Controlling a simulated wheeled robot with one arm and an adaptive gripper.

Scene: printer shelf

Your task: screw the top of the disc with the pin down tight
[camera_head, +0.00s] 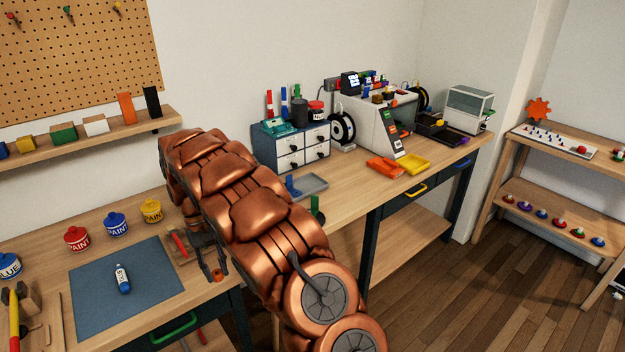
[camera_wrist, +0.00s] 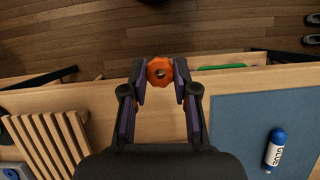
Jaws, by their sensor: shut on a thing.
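My gripper (camera_head: 214,264) is shut on an orange lobed knob (camera_head: 218,274) near the front edge of the workbench. My arm hides part of the bench in the head view.
A blue mat (camera_head: 128,284) with a glue bottle (camera_head: 122,278) lies left of my gripper. Paint tins (camera_head: 116,224) stand behind it. A slatted wooden rack (camera_wrist: 45,142) is left in the wrist view. Small round pieces (camera_head: 541,214) line a lower shelf at right.

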